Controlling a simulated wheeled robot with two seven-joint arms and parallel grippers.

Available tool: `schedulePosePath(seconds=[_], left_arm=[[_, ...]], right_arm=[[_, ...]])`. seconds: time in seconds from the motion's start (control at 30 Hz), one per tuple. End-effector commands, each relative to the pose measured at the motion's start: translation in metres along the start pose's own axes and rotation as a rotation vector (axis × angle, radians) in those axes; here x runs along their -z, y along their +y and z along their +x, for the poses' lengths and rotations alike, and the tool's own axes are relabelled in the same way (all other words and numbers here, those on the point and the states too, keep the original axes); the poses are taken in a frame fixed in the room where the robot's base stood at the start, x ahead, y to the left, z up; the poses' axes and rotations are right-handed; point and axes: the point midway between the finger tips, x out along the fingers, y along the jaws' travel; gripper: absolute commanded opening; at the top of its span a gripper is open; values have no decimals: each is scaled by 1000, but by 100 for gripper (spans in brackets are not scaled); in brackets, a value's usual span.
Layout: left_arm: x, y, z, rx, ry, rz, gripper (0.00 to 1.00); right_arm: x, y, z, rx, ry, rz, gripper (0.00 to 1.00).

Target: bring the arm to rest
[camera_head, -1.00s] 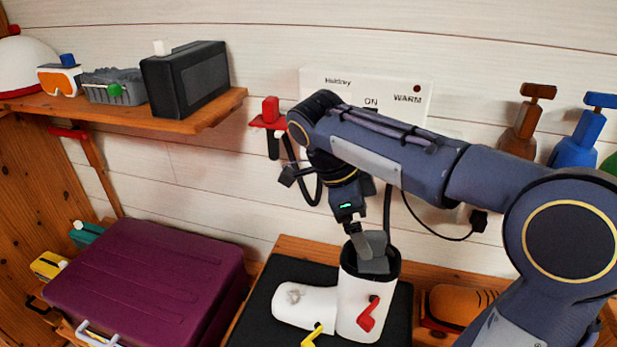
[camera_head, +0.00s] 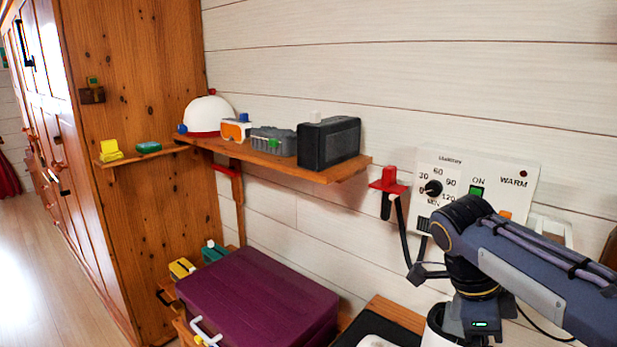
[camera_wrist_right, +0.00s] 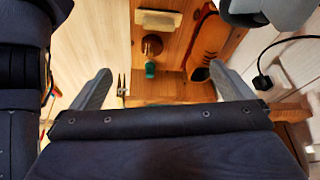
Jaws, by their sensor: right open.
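My right arm comes in from the right in the head view, and its wrist (camera_head: 478,308) hangs down near the bottom edge. The fingers are cut off below that edge. In the right wrist view my right gripper (camera_wrist_right: 160,86) is open, its two grey fingers wide apart with nothing seen between their tips. A white boot (camera_head: 436,332) shows only in part at the bottom of the head view, beside and behind the wrist. Whether the gripper touches it cannot be told. My left gripper is not in view.
A control panel (camera_head: 505,185) is on the wall behind the arm. A red hook (camera_head: 388,182) is left of it. A wooden shelf (camera_head: 350,171) carries a black box (camera_head: 328,144). A purple case (camera_head: 255,300) stands lower left. Orange footwear (camera_wrist_right: 205,45) shows in the wrist view.

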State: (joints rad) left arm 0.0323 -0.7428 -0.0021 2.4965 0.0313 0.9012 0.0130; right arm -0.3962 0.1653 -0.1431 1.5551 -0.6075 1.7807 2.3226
Motion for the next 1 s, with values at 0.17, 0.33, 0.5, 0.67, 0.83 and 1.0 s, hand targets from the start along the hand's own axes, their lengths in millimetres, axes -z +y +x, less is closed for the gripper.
schedulePosePath(seconds=[0.17,0.33,0.5,0.67,0.83,1.0], left_arm=[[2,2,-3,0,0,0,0],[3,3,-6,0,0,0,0],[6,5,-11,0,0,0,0],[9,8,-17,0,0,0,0],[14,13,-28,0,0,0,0],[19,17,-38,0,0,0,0]], right_arm=[[5,8,5,-2,-56,-112,100],[9,18,11,8,-127,-256,100],[13,34,18,44,-229,-455,100],[15,56,25,127,-345,-696,100],[13,94,32,341,-482,-1049,100],[1,132,37,681,-508,-1399,100]])
